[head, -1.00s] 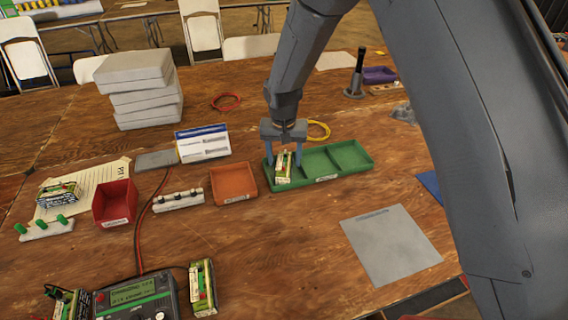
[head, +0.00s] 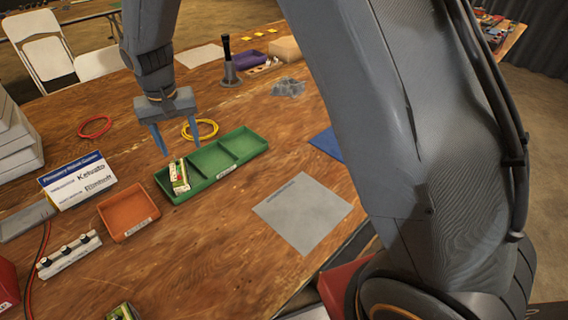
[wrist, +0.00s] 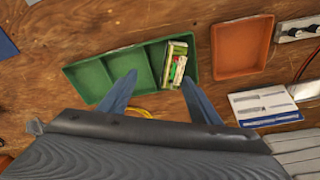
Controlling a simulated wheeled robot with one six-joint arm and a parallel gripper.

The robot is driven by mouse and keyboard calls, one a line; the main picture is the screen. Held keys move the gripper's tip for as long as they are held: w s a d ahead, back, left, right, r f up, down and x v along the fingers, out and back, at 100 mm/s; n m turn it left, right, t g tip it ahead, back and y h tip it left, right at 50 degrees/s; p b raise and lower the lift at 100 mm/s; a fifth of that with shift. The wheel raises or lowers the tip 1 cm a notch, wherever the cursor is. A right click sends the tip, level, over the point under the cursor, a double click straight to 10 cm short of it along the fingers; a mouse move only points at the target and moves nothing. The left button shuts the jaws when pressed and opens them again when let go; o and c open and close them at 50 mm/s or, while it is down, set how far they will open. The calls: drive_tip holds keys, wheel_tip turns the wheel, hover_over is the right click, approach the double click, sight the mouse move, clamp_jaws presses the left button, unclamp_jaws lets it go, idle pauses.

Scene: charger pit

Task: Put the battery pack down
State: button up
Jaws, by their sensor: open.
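The battery pack (head: 180,177), pale with green and red markings, stands in the left compartment of the green three-part tray (head: 226,171) in the head view. In the wrist view the battery pack (wrist: 174,64) sits in the tray's right-hand end compartment, next to a divider. My gripper (head: 181,154) is open and empty, raised above and behind the tray. In the wrist view its two fingers (wrist: 160,95) are spread wide apart, with nothing between them touching.
An orange bin (head: 128,212) stands left of the tray, with a sign (head: 78,181) behind it. A grey mat (head: 302,212) lies flat to the right. A yellow cable coil (head: 200,130) lies behind the tray. Bare wood shows in front.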

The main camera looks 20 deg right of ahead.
drive_tip(key=s+d+r, duration=0.1)
drive_tip(key=s+d, duration=0.4)
drive_tip(key=d, duration=0.3)
drive_tip(key=s+d+r, duration=0.1)
drive_tip(key=s+d, duration=0.3)
drive_tip(key=d, duration=0.5)
drive_tip(key=s+d+g, duration=0.1)
drive_tip(key=s+d, duration=0.8)
drive_tip(key=s, duration=0.3)
drive_tip(key=shift+s+f+m, duration=0.25)
drive_tip(key=shift+s+m, duration=0.05)
drive_tip(key=shift+s, duration=0.05)
